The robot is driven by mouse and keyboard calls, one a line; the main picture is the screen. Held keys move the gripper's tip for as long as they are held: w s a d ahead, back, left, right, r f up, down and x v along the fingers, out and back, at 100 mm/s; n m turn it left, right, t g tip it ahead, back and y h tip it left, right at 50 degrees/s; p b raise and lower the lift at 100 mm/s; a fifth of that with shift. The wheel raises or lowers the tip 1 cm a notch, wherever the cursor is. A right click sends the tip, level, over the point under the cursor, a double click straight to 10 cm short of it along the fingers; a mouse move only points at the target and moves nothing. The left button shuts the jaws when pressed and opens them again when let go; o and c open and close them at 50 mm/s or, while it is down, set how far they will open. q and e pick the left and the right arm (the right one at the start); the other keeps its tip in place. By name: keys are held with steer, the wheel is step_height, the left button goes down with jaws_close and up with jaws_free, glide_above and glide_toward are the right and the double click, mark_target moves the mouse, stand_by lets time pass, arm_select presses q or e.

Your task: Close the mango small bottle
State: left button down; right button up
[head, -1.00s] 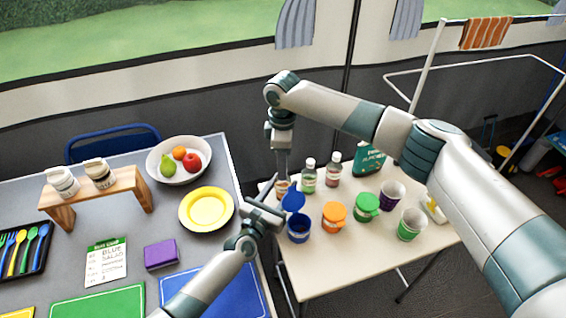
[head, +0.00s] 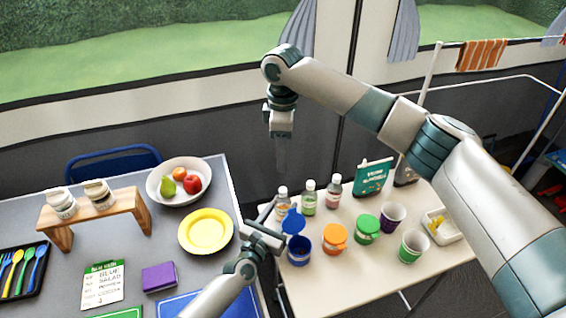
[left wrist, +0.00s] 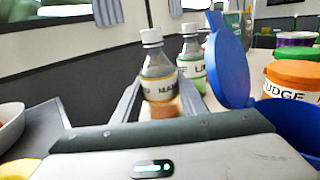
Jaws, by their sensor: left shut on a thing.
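The mango small bottle (head: 282,206) stands upright at the left end of the cream side table, amber at the bottom, with a white cap on top. In the left wrist view the mango bottle (left wrist: 158,82) is between my left fingers, its label partly readable as "MA". My left gripper (head: 276,217) is shut on its lower part. My right gripper (head: 281,150) hangs above the bottle, clear of the cap. Its fingers are faint against the dark wall, so their opening is unclear.
A green-labelled bottle (head: 309,198) and a pink-labelled bottle (head: 333,191) stand just right. A blue tub (head: 299,251) with its lid raised stands in front, beside an orange-lidded tub (head: 335,238) and a green-lidded tub (head: 367,229). A yellow plate (head: 206,232) lies left.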

stand_by(0.3)
arm_select(q)
steer(key=c, duration=1)
jaws_free()
steer(key=shift+s, duration=0.1)
steer(key=b+v, duration=0.2)
steer(key=v, duration=1.5)
steer(key=shift+s, duration=0.15)
steer(key=shift+f, duration=0.1)
